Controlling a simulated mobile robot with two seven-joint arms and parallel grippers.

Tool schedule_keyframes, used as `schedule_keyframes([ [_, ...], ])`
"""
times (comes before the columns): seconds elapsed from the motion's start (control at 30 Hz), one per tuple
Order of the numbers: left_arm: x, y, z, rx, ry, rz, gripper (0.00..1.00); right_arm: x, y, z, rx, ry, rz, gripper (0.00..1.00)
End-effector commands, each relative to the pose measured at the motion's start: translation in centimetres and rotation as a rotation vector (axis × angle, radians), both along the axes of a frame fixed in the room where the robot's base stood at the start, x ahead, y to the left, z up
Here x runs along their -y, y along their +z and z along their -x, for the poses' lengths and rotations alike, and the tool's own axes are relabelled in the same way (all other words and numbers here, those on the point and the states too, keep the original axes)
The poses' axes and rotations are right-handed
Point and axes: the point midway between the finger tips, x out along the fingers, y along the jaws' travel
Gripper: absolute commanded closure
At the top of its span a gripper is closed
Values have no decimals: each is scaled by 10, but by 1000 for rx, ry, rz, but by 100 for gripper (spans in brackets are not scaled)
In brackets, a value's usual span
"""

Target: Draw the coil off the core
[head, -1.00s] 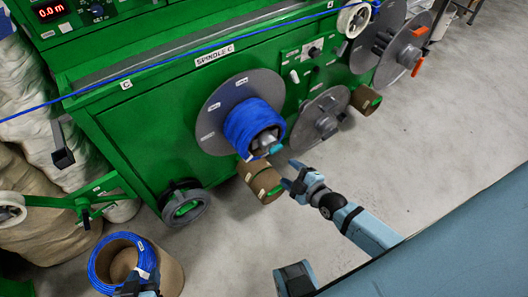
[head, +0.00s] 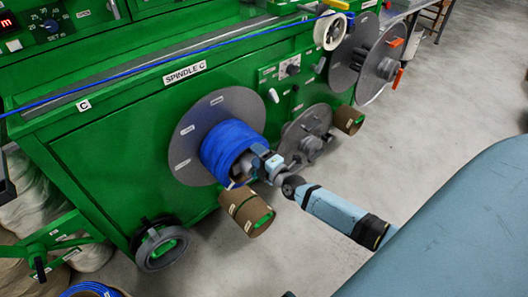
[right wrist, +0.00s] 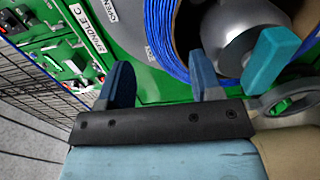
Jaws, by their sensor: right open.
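The blue cable coil (head: 226,147) sits on spindle C against a grey flange disc (head: 188,135). In the right wrist view the coil (right wrist: 160,30) wraps a brown core, with a silver spindle end (right wrist: 228,38) inside it. A teal tab (right wrist: 270,62) sticks out at the spindle end. My right gripper (head: 264,164) is at the coil's front end. In the right wrist view its open fingers (right wrist: 160,85) hold nothing, and the coil lies beyond them. Whether they touch it cannot be told. My left gripper is out of view.
A cardboard core (head: 246,212) juts out below the coil. A smaller grey disc (head: 306,138) and a large reel (head: 375,62) are to the right. A blue cable (head: 160,62) runs along the green machine's top. Another blue coil (head: 88,290) shows at the bottom left. Floor at right is clear.

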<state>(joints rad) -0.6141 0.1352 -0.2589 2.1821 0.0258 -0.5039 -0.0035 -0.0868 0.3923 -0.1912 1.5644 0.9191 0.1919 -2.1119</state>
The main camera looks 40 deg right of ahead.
Motion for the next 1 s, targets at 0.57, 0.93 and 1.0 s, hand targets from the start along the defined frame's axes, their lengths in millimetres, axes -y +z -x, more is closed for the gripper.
schedule_keyframes([
  [0.57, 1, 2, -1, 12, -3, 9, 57, -5, 0, -56, -1, 2, -2, 41],
  [0.93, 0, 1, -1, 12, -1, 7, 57, -5, 0, -59, -1, 2, -1, 41],
  [1.0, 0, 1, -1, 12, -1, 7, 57, -5, 0, -59, -1, 2, -1, 52],
])
